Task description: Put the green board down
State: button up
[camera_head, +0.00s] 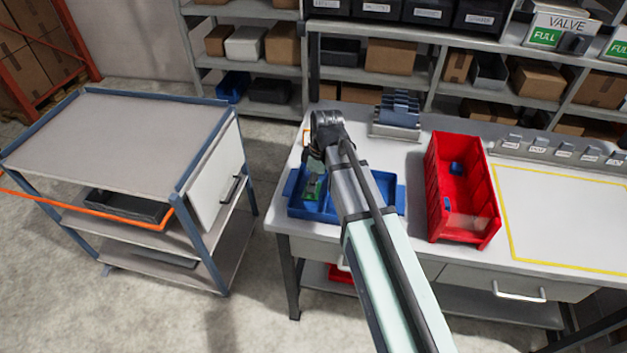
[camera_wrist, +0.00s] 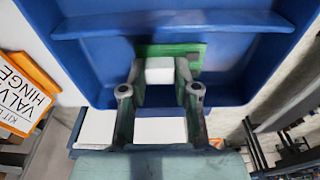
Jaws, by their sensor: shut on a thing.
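The green board (camera_head: 311,188) shows in the head view just below my gripper (camera_head: 314,172), over the left part of the blue tray (camera_head: 296,205). In the wrist view the green board (camera_wrist: 193,48) lies across the fingertips of my gripper (camera_wrist: 160,85), which is shut on it. The blue tray (camera_wrist: 90,55) fills the background behind the board. My arm hides part of the tray in the head view. I cannot tell whether the board touches the tray floor.
A red bin (camera_head: 463,225) with small blue parts stands right of the tray. A blue-grey rack (camera_head: 397,115) stands behind it. A yellow-outlined area (camera_head: 570,220) on the right of the bench is clear. A cart (camera_head: 120,130) stands left, across a floor gap. An orange-edged sign (camera_wrist: 22,95) is beside the tray.

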aim_at(319, 188)
jog(key=shift+f, duration=0.25)
jog(key=shift+f, duration=0.15)
jog(key=o, duration=1)
jog(key=shift+o, duration=0.2)
notch_tip(319, 188, up, 12)
jog(key=d+b, duration=0.1)
jog(key=b, duration=0.1)
jog(key=shift+s+d+b, duration=0.2)
jog(key=shift+d+b, duration=0.15)
jog(key=shift+d, duration=0.05)
